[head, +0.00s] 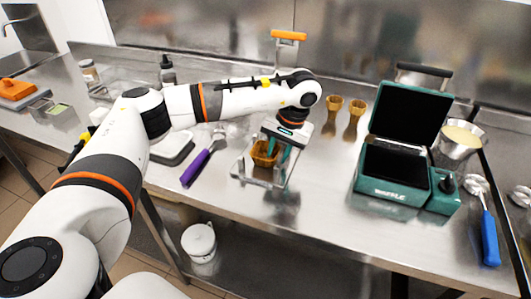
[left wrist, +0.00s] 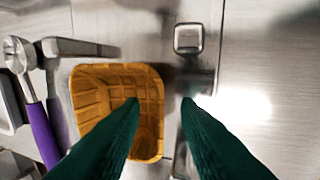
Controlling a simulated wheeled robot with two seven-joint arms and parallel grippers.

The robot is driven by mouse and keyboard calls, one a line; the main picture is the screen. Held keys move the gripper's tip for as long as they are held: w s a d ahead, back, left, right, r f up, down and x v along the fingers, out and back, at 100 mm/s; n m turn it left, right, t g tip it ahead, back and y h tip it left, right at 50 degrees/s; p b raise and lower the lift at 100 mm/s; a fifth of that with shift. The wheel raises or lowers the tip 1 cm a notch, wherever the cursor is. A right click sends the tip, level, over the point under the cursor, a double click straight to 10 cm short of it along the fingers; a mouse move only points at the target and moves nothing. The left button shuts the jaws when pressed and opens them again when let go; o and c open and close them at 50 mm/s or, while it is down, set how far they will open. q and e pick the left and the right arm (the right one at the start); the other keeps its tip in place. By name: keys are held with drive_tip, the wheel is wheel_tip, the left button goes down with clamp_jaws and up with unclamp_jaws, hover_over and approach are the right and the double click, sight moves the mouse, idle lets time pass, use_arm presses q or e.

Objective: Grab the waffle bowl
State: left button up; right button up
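The waffle bowl (head: 262,154) is tan, square and grid-patterned, and it sits in a metal wire holder (head: 241,178) on the steel counter. My left gripper (head: 279,157) points down at the bowl's right side. In the left wrist view the waffle bowl (left wrist: 88,98) fills the left middle. The green fingers of my left gripper (left wrist: 160,101) are apart, one over the bowl's inside and the other beyond its right wall. Nothing is clamped between them. Whether a finger touches the wall cannot be told. My right gripper is not in view.
A purple-handled scoop (head: 203,160) lies left of the holder. Two waffle cones (head: 332,112) stand behind to the right. An open green waffle maker (head: 392,185), a batter pot (head: 460,143) and a blue-handled scoop (head: 489,238) are at the right. Counter in front of the cones is clear.

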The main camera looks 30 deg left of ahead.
use_arm(q)
drive_tip(key=shift+a+f, duration=0.2)
drive_tip(key=shift+f, duration=0.5)
clamp_jaws()
drive_tip(key=shift+r, duration=0.15)
